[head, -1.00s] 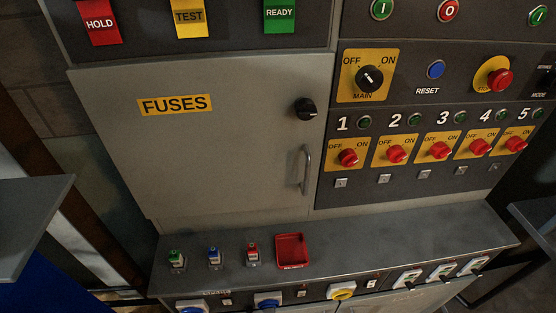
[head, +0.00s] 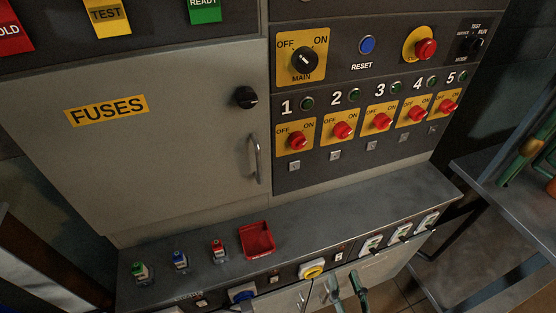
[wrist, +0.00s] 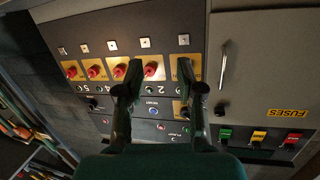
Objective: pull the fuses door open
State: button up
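The grey fuses door (head: 150,150) stands shut at the left of the head view, with a yellow FUSES label (head: 106,109). Its upright bar handle (head: 255,158) is near its right edge, below a black knob (head: 246,97). In the wrist view the panel is upside down; the door (wrist: 262,70) and handle (wrist: 222,65) are to the right of my gripper (wrist: 158,72). My gripper is open, with nothing between its fingers and the red switches beyond. Its fingertips also show at the bottom of the head view (head: 348,284), below and right of the handle.
A ledge (head: 330,222) juts out below the door, bearing small coloured parts (head: 180,260) and a red tray (head: 257,240). Red rotary switches (head: 343,130) line the panel right of the door. A grey table (head: 500,205) stands at the right.

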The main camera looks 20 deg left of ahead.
jog(key=w+a+r+n+y, duration=0.2)
jog(key=w+a+r+y, duration=0.1)
jog(key=w+a+r, duration=0.3)
jog(key=n+g+y, duration=0.3)
jog(key=n+y, duration=0.1)
send_near(260, 162)
jog(key=x, duration=1)
jog(key=shift+w+a, duration=0.2)
grip_shut()
